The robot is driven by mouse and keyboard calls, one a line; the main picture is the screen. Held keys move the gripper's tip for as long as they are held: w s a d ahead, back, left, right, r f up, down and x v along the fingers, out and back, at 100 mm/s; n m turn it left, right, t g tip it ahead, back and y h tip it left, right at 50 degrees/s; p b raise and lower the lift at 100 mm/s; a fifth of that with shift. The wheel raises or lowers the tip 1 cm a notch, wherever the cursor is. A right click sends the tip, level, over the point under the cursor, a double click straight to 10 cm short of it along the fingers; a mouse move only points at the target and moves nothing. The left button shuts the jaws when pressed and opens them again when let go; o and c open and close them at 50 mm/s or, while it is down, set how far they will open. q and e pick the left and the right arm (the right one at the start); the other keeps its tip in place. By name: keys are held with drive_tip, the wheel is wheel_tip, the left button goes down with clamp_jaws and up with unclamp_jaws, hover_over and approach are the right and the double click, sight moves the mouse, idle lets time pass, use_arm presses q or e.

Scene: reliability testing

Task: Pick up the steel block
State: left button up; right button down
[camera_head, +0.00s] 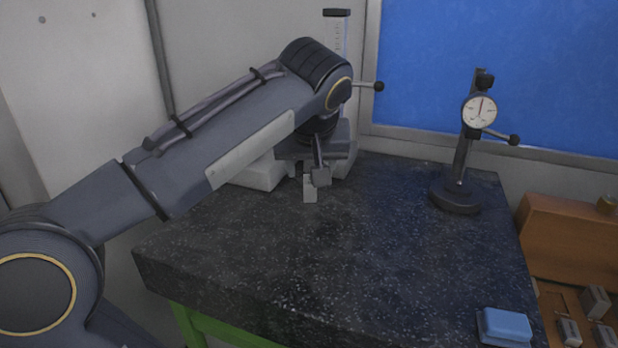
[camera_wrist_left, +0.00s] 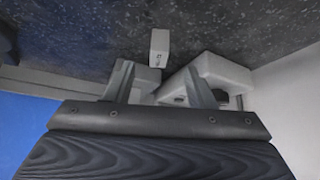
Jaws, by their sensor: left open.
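The steel block (camera_head: 310,190) is a small light grey upright block on the dark speckled granite plate, partly hidden behind my left gripper in the head view. In the left wrist view the block (camera_wrist_left: 160,47) shows a marked end and lies just beyond the fingertips, roughly in line with the gap. My left gripper (camera_head: 312,174) is open and low over the far left part of the plate. Its two spread fingers also show in the left wrist view (camera_wrist_left: 157,68), with nothing held between them. My right gripper is out of view.
A light grey fixture (camera_head: 258,173) stands behind and beside my left gripper. A dial gauge stand (camera_head: 456,195) is at the plate's back right. A blue box (camera_head: 506,326) sits at the front right, near a wooden case (camera_head: 570,240). The granite plate's (camera_head: 350,260) middle is clear.

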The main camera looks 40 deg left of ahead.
sight(310, 183)
use_arm(q)
drive_tip(key=shift+w+a+f, duration=0.3)
drive_tip(key=shift+w+a, duration=0.15)
drive_tip(key=shift+w, duration=0.1)
drive_tip(key=x, duration=0.7)
drive_tip(key=shift+d+f, duration=0.1)
drive_tip(key=shift+c, duration=0.2)
clamp_jaws()
